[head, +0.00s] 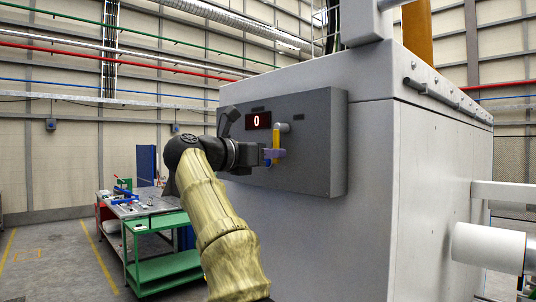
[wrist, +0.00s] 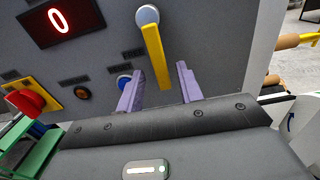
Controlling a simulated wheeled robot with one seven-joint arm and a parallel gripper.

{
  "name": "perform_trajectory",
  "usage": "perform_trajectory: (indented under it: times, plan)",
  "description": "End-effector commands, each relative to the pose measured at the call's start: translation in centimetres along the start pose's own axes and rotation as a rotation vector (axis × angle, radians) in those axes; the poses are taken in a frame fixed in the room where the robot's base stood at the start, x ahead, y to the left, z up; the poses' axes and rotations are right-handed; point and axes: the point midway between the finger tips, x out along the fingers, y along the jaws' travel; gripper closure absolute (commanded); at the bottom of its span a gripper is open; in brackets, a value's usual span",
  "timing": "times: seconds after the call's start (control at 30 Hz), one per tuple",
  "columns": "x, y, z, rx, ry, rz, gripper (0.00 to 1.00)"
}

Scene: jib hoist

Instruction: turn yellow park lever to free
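The yellow park lever (wrist: 154,50) hangs from a pale round hub (wrist: 147,16) on the dark grey control panel (head: 318,150). It points down, leaning slightly to the right in the wrist view. It also shows in the head view (head: 276,137). My gripper (wrist: 160,86) is open, its two purple fingers apart. In the wrist view the lever's lower end appears between the fingers, with visible space on both sides. I cannot tell how deep it sits between them. In the head view my gripper (head: 273,156) is at the lever's lower end.
A red display (wrist: 59,21) reads 0. A red button (wrist: 25,102) on a yellow plate, an orange button (wrist: 81,93) and a blue button (wrist: 124,80) are on the panel near the fingers. A workbench (head: 150,205) and a green cart (head: 165,268) stand at left.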

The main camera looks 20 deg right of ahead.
Motion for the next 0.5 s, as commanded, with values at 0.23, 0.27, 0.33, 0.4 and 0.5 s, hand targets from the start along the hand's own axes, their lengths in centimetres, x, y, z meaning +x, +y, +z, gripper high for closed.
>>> perform_trajectory:
  times: [0.23, 0.27, 0.33, 0.4, 0.5]
  plan:
    - [-0.8, 0.0, 0.0, 0.0, -0.002, 0.001, 0.64]
    - [-1.1, 0.0, 0.0, 0.0, -0.002, 0.001, 0.64]
    - [-2.0, 0.1, 0.0, 0.001, -0.002, 0.004, 0.64]
    - [-3.2, 0.0, -0.1, 0.001, -0.001, 0.003, 0.64]
    - [-5.2, 0.1, 0.0, 0.002, -0.001, 0.005, 0.64]
